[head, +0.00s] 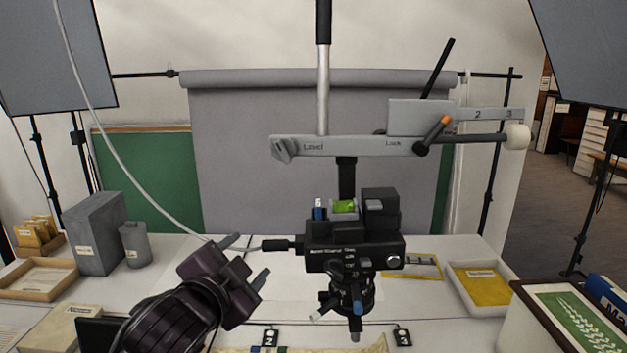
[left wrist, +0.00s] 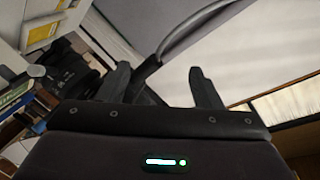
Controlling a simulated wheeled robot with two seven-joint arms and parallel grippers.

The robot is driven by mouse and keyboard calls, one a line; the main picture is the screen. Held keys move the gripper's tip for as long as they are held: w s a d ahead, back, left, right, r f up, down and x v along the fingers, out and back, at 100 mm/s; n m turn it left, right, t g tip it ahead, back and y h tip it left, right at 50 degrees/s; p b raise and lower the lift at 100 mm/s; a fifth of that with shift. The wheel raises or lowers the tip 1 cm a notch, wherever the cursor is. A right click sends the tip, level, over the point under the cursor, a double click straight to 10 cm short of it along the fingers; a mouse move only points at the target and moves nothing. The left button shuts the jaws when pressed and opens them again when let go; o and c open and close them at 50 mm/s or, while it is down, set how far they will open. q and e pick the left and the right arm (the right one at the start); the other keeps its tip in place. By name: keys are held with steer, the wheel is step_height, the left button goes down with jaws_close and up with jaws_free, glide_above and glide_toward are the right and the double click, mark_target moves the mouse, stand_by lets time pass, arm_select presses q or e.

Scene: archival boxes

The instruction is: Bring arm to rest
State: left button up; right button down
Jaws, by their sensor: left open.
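My left gripper (head: 247,262) is raised above the table at lower centre-left of the head view. Its two fingers are apart with nothing held; they also show apart in the left wrist view (left wrist: 160,86). A black camera (head: 354,245) with a green level on top hangs from a grey horizontal arm (head: 350,143) marked Level and Lock, to the right of my gripper. A pale cable (head: 110,140) runs down to a black plug (head: 278,245) at the camera's left side, close by my fingertips; whether it touches them I cannot tell. My right gripper is not in view.
A grey box (head: 95,235), a grey canister (head: 135,245) and a shallow tray (head: 40,280) stand at left. A tray with a yellow folder (head: 482,285) and a white box (head: 575,318) stand at right. The white table (head: 190,250) has bare room behind my gripper.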

arm_select(q)
steer(key=s+a+f+n+g+y, duration=0.1)
steer(key=s+f+n+g, duration=0.15)
steer(key=f, duration=0.35)
steer(key=s+a+f+n+g, duration=0.1)
steer(key=s+f, duration=0.2)
steer(key=f, duration=0.3)
steer(key=s+a+f+n+g+y, duration=0.1)
steer(key=s+a+f+n+g, duration=0.1)
steer(key=f, duration=0.4)
steer(key=s+a+f+n+g, duration=0.2)
steer(key=s+f+n+g, duration=0.35)
steer(key=s+f, duration=0.85)
steer(key=s+f+m+g+b, duration=0.1)
steer(key=s+f+b, duration=0.1)
steer(key=f, duration=1.5)
steer(key=s+f+m+g+b, duration=0.1)
steer(key=s+f+g, duration=0.1)
steer(key=f, duration=1.4)
steer(key=s+a+f+b, duration=0.1)
steer(key=s+a+f, duration=0.1)
steer(key=s+f, duration=0.7)
steer(key=s+a+f+g+y+b, duration=0.1)
steer(key=s+a+f, duration=0.1)
steer(key=s+f, duration=0.7)
steer(key=shift+s+f, duration=0.35)
steer(key=shift+f, duration=0.2)
